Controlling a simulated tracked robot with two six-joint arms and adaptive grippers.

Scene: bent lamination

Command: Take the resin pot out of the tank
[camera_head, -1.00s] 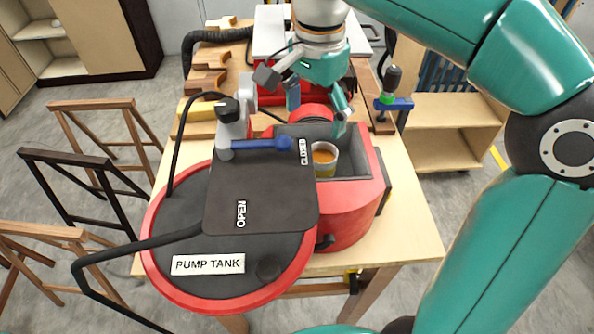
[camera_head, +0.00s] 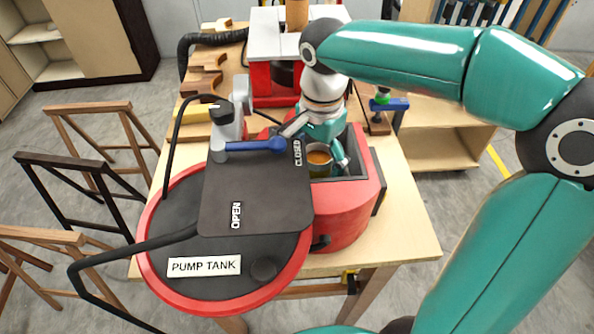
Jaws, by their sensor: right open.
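The resin pot (camera_head: 318,158), a small cup with amber liquid, stands inside the open box of the red tank (camera_head: 345,218). My right gripper (camera_head: 322,152) reaches down into the tank opening from above and behind the pot. Its fingers are open, one on the right side of the pot and the other partly hidden on the left. I cannot tell whether they touch the pot. The dark lid labelled PUMP TANK (camera_head: 215,262) lies to the left of the opening. My left gripper does not show.
A valve with a blue handle (camera_head: 255,145) stands at the opening's left edge, close to my right gripper. A red and white machine (camera_head: 275,70) stands behind on the wooden table (camera_head: 415,235). Sawhorses (camera_head: 75,180) stand on the floor at left.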

